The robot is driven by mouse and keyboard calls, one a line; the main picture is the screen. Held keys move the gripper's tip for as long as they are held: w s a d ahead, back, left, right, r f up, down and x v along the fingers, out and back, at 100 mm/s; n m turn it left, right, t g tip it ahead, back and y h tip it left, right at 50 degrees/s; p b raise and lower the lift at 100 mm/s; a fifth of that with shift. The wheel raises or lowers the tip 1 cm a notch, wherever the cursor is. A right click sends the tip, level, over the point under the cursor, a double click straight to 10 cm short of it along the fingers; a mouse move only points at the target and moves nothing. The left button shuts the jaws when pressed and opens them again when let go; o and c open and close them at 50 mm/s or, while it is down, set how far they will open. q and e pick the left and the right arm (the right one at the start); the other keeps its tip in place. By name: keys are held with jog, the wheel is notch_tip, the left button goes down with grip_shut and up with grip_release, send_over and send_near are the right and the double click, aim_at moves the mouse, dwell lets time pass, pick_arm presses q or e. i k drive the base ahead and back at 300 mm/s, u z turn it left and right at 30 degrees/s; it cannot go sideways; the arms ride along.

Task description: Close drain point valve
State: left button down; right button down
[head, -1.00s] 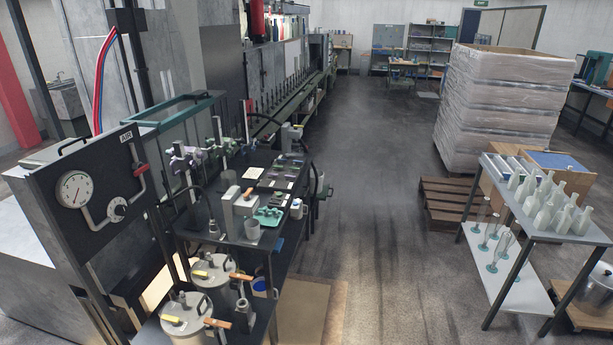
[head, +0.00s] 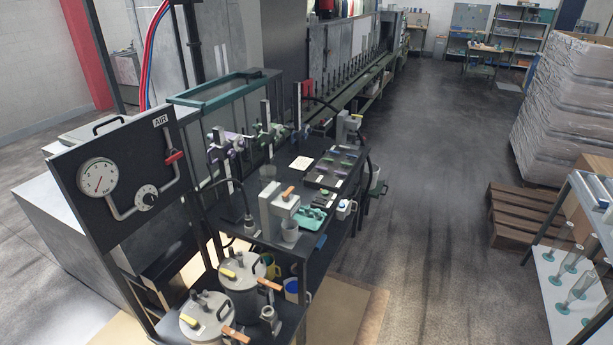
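Several valve levers show, but no label tells which is the drain point valve. An orange lever (head: 287,193) sits on top of a grey block (head: 272,211) on the black bench, with a grey cup (head: 290,231) beside its front. Below, two grey lidded pots (head: 240,271) have yellow and orange handles; the nearer pot (head: 205,318) is partly cut off by the frame. A red-handled valve (head: 174,157) is on the AIR panel. Neither of my grippers is in view.
The black panel (head: 85,195) with a gauge (head: 98,178) stands at left. The bench (head: 330,225) holds a teal tray (head: 309,217) and small parts. A wooden pallet (head: 515,215) and a bottle rack (head: 562,240) are at right. The floor (head: 425,230) between is clear.

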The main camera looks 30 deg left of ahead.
aim_at(285, 197)
jog(key=u, duration=0.2)
jog(key=i, duration=0.65)
jog(key=u, duration=0.8)
jog(key=i, duration=0.5)
jog(key=u, duration=0.55)
